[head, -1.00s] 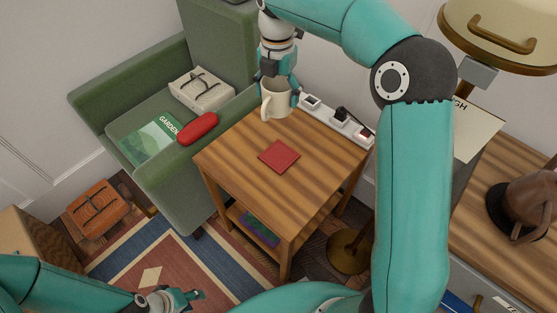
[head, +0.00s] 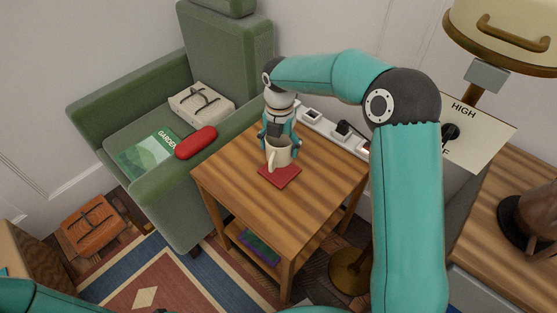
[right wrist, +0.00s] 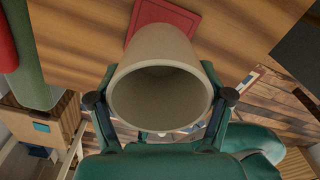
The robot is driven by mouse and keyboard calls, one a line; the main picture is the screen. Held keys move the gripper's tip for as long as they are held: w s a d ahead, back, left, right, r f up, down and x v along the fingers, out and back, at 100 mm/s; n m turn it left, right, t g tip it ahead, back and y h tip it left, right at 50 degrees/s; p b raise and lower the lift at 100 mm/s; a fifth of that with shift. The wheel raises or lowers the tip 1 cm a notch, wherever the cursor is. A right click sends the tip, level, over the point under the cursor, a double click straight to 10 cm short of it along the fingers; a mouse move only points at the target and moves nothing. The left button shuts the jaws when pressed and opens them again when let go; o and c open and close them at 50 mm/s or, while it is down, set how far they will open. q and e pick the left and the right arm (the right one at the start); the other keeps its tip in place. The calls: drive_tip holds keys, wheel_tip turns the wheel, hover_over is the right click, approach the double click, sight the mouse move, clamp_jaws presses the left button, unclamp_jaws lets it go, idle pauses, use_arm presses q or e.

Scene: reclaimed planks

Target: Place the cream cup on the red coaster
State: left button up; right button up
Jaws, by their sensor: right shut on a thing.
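The cream cup (head: 283,154) is upright in my right gripper (head: 278,143), its handle toward the lower left in the head view. The gripper is shut on the cup, with a finger on each side, and the open mouth of the cup (right wrist: 160,95) faces the right wrist camera. The red coaster (head: 281,178) lies flat on the wooden side table (head: 240,195). The cup's base overlaps the coaster's far part in the head view; I cannot tell whether they touch. The coaster (right wrist: 165,12) is partly hidden behind the cup in the right wrist view. My left gripper is out of view.
A white power strip (head: 330,132) runs along the table's back edge. A green armchair (head: 150,115) stands at the left with a red case (head: 196,142), a book (head: 148,155) and a cream bundle (head: 202,103) on it. The table's front is clear.

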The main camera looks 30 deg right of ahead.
sight(280, 159)
drive_tip(key=shift+f+b, duration=0.35)
drive_tip(key=shift+f, duration=2.3)
drive_tip(key=shift+f, duration=0.15)
drive_tip(key=o, duration=1.3)
wheel_tip(280, 159, up, 12)
drive_tip(key=p, duration=0.2)
